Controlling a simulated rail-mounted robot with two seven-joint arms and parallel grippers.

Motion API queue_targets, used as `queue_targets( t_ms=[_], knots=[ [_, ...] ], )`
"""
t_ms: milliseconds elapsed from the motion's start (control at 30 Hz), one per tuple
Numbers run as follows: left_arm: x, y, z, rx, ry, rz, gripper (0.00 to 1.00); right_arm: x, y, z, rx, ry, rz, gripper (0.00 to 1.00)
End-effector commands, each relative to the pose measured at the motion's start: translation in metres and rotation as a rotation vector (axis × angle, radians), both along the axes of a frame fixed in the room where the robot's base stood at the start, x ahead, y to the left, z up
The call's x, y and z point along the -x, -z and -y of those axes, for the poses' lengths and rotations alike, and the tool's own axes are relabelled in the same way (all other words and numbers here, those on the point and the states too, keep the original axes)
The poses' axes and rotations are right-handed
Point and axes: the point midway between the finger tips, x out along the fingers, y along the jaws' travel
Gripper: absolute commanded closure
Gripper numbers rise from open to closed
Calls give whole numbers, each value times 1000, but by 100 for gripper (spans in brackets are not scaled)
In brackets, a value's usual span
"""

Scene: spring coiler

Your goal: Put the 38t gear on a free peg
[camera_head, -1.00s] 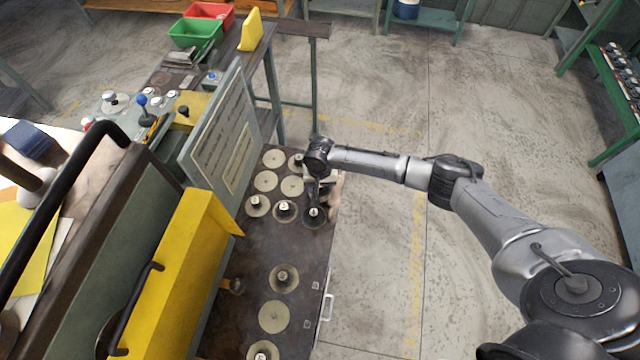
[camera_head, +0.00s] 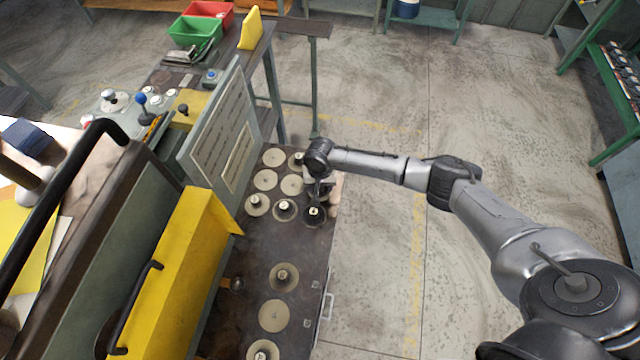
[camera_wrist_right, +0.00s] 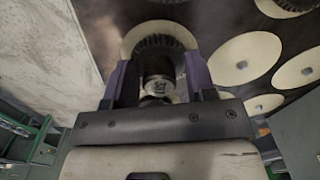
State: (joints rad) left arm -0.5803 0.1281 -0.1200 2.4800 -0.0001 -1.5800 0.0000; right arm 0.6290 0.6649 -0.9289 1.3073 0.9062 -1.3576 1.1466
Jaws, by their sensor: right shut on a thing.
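My right gripper (camera_head: 316,199) is at the far right edge of the dark bench top, among the pale round discs. In the right wrist view its two purple fingers (camera_wrist_right: 160,82) are shut on the hub of a dark toothed gear (camera_wrist_right: 160,42). The hub carries a small label that I cannot read for certain. The gear (camera_head: 314,217) is over or on a pale disc; I cannot tell whether it touches. Other gears with light hubs sit at the left (camera_head: 257,204) and the middle (camera_head: 284,208) of that row. My left gripper is not in view.
Bare pale discs (camera_head: 265,181) lie behind. Nearer on the bench are a gear on a disc (camera_head: 283,277) and a bare disc (camera_head: 274,316). A white panel (camera_head: 218,140) and yellow guard (camera_head: 178,275) stand to the left.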

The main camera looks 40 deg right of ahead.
Motion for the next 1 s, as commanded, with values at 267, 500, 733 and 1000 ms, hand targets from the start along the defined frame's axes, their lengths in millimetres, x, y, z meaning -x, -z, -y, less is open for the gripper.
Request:
queue_targets(
  t_ms=[267, 500, 733, 1000],
  knots=[
    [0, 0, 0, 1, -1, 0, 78, 0, 1, 0, -1, 0, 1, 38],
    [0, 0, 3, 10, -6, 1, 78, 0, 1, 0, -1, 0, 1, 19],
    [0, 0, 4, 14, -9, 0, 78, 0, 0, 0, 0, 0, 0, 19],
    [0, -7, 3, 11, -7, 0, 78, -1, -37, 0, 0, 0, 3, 19]
  ],
)
